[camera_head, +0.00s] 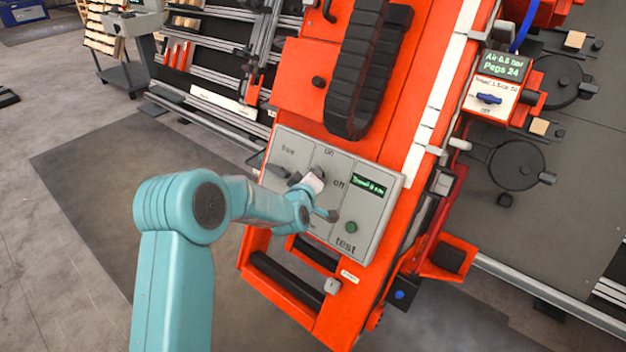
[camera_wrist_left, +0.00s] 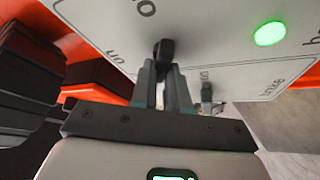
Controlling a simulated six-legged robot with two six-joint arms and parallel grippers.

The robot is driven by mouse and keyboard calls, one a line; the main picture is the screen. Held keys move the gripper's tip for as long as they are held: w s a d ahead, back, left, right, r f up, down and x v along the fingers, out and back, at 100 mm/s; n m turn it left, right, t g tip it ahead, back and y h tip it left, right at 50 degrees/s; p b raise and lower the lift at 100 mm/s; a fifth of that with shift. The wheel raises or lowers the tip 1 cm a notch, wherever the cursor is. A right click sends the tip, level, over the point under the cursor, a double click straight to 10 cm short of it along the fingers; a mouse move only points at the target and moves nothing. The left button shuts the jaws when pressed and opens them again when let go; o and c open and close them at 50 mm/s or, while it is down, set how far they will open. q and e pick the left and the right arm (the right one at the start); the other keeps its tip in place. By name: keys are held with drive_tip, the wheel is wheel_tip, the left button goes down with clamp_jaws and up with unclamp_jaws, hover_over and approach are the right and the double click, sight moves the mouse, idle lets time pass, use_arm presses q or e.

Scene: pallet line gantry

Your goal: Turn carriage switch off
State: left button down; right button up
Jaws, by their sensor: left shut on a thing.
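The grey control panel (camera_head: 375,205) is set on the orange carriage, with "on" and "off" labels around a dark switch. My left gripper (camera_head: 316,178) reaches this switch from the left and hides most of it in the head view. In the left wrist view, the dark switch knob (camera_wrist_left: 164,48) sits between the two fingertips of my left gripper (camera_wrist_left: 165,75), which is shut on it. "On" and "off" lettering shows around the knob there. The switch's exact setting cannot be told. My right gripper is not in view.
A green test button (camera_head: 351,227) and a travel display (camera_head: 369,186) are to the right. A black cable chain (camera_head: 357,85) stands above.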

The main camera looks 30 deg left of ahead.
use_arm(q)
drive_tip(key=n+g, duration=0.1)
drive_tip(key=n, duration=0.1)
drive_tip(key=shift+d+n+p, duration=0.1)
drive_tip(key=shift+n+p, duration=0.2)
drive_tip(key=shift+n, duration=0.1)
drive_tip(key=shift+n+g+p, duration=0.8)
drive_tip(key=shift+n+g, duration=0.1)
drive_tip(key=shift+n, duration=0.6)
drive_tip(key=shift+f+y, duration=0.1)
drive_tip(key=shift+y, duration=0.2)
drive_tip(key=c, duration=1.1)
unclamp_jaws()
drive_tip(key=p+v, duration=0.1)
drive_tip(key=v, duration=1.5)
drive_tip(key=shift+s+r, duration=0.15)
drive_tip(key=shift+r, duration=0.1)
